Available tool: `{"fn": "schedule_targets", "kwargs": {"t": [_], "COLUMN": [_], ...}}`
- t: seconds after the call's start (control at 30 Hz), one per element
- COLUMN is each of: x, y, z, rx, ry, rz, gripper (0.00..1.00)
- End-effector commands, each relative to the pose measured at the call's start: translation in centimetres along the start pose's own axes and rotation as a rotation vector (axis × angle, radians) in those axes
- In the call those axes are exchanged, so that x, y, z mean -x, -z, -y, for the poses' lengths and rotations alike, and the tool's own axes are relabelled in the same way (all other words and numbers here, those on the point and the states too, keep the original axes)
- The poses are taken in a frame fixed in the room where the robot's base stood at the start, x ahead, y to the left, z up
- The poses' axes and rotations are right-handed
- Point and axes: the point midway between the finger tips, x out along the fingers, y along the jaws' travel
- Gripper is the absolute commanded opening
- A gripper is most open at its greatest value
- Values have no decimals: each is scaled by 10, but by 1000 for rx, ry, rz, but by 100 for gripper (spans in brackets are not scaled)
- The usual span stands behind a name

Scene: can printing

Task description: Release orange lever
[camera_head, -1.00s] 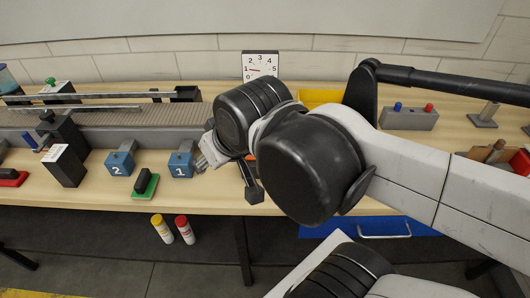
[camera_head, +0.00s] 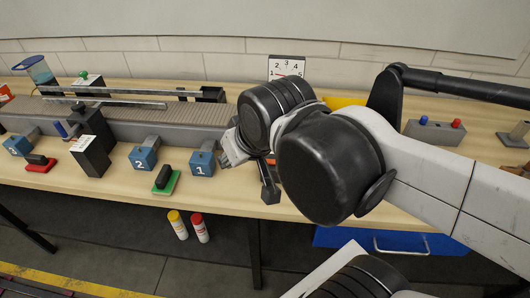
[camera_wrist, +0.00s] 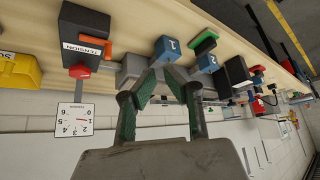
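The orange lever (camera_wrist: 96,46) lies along the side of a black block labelled TENSION (camera_wrist: 85,20), at the upper left of the wrist view. A red knob (camera_wrist: 79,72) is at one end of that block. In the head view my arm hides most of this area; only a small orange patch shows beside my wrist. My gripper (camera_wrist: 160,73) is empty, its fingers angled inward with the tips together or nearly so. It is apart from the lever, which lies left of the fingertips in the wrist view. The gripper also shows in the head view (camera_head: 230,150), beside block 1.
Blue blocks marked 1 (camera_head: 203,164) and 2 (camera_head: 143,160) stand along the table's front, with a green-based black switch (camera_head: 165,181) between them. A conveyor (camera_head: 150,112) runs behind. A dial gauge (camera_head: 287,67) stands at the back. Two bottles (camera_head: 188,226) stand below.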

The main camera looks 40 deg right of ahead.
Motion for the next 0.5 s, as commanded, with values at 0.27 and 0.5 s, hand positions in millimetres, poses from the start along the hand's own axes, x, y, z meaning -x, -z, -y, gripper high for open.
{"fn": "schedule_targets", "kwargs": {"t": [0.27,0.5], "x": [-2,-10], "y": [28,52], "z": [-24,-50], "rx": [-192,-383], "ry": [-30,-60], "rz": [121,238], "gripper": [0,0]}}
